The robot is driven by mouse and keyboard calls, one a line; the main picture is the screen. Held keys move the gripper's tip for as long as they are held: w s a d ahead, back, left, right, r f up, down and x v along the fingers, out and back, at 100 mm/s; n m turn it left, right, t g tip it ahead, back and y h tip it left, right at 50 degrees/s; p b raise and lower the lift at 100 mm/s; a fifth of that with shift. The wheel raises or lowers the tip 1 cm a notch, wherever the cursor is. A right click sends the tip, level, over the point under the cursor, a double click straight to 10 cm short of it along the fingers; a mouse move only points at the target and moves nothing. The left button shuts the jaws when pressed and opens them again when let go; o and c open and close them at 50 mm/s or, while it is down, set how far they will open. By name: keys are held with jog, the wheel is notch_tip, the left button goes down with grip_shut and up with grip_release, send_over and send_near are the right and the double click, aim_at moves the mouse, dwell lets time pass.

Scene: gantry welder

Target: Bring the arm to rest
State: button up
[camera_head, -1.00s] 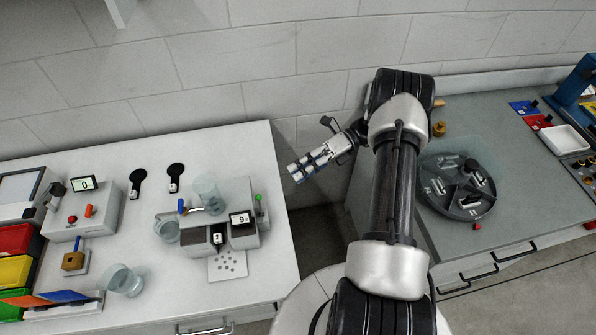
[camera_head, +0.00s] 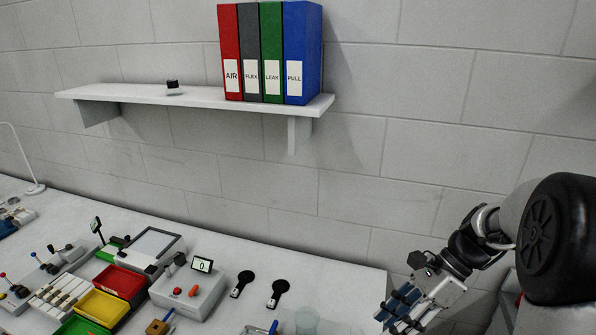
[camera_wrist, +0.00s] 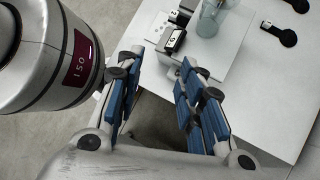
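My arm shows at the right edge of the head view, bent and reaching down to the left. My gripper (camera_head: 400,310) hangs in front of the wall, by the right end of the white bench (camera_head: 345,285). In the wrist view my gripper (camera_wrist: 155,100) has its two blue-padded fingers spread apart with nothing between them. The floor shows through the gap, beside the bench edge. My fingers touch nothing that I can see.
A shelf (camera_head: 190,98) with several binders (camera_head: 265,85) is on the wall. The bench holds a red bin (camera_head: 120,283), a yellow bin (camera_head: 102,307), a device with a "0" display (camera_head: 202,265) and a glass beaker (camera_head: 306,320). The wall area between shelf and arm is clear.

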jog(key=s+a+r+n+t+h+b, duration=0.1)
jog(key=s+a+r+n+t+h, duration=0.1)
jog(key=s+n, duration=0.6)
jog(key=s+a+r+n+t+h+b, duration=0.1)
jog(key=s+a+r+n+t+h, duration=0.2)
jog(key=s+n, duration=0.5)
notch_tip(320, 180, up, 2)
jog(key=n+t+h, duration=0.1)
jog(key=n+h, duration=0.1)
jog(key=n, duration=0.1)
jog(key=shift+s+t, duration=0.4)
